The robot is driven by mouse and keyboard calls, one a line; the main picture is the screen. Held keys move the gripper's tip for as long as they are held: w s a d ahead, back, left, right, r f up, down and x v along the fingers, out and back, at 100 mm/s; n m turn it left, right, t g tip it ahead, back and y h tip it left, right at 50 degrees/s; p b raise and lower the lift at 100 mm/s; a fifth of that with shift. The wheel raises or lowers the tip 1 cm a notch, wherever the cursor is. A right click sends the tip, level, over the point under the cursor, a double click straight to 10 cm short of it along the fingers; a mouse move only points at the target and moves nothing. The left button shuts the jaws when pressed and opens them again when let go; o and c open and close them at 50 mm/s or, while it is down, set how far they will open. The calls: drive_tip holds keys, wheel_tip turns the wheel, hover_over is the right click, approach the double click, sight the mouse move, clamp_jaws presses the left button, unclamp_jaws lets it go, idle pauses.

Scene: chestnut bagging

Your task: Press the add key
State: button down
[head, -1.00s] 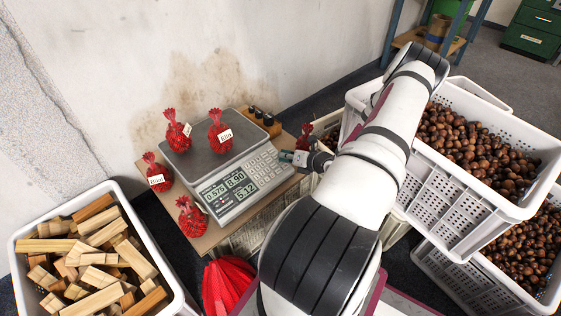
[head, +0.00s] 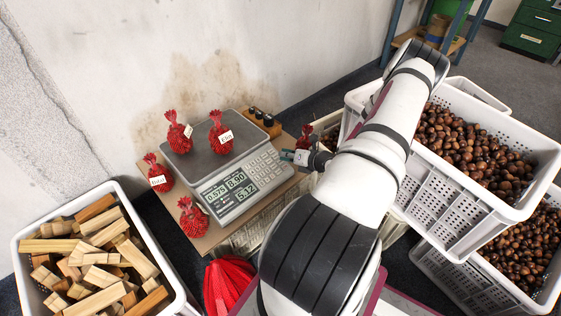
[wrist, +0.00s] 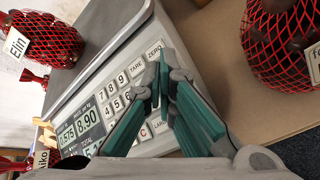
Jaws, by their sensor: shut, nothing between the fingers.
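The grey price scale (head: 244,178) stands on the small table, and its lit display (head: 230,191) shows weight, price and total. Its keypad (wrist: 112,88) shows in the wrist view with number keys, TARE and ZERO legible. I cannot read an add key; my fingers cover part of the lower right keys. My gripper (head: 288,155) is shut and empty at the scale's right edge in the head view. In the wrist view the green fingertips (wrist: 162,74) are over the keypad; whether they touch a key I cannot tell. A red net bag labelled Elin (head: 220,133) rests on the pan.
More red net bags stand around the scale, one at the left (head: 157,173) and one near the front (head: 193,217). A crate of wood blocks (head: 180,290) is at the lower left. Chestnut crates (head: 450,232) are stacked at the right, close to my arm.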

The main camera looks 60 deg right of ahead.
drive_tip(key=r+p, duration=0.1)
drive_tip(key=s+r+p, duration=0.1)
drive_tip(key=r, duration=0.1)
drive_tip(key=r+p, duration=0.1)
drive_tip(key=p, duration=0.1)
drive_tip(key=shift+s+a+r, duration=0.2)
drive_tip(key=shift+s+r, duration=0.05)
drive_tip(key=shift+r, duration=0.15)
idle(0.7)
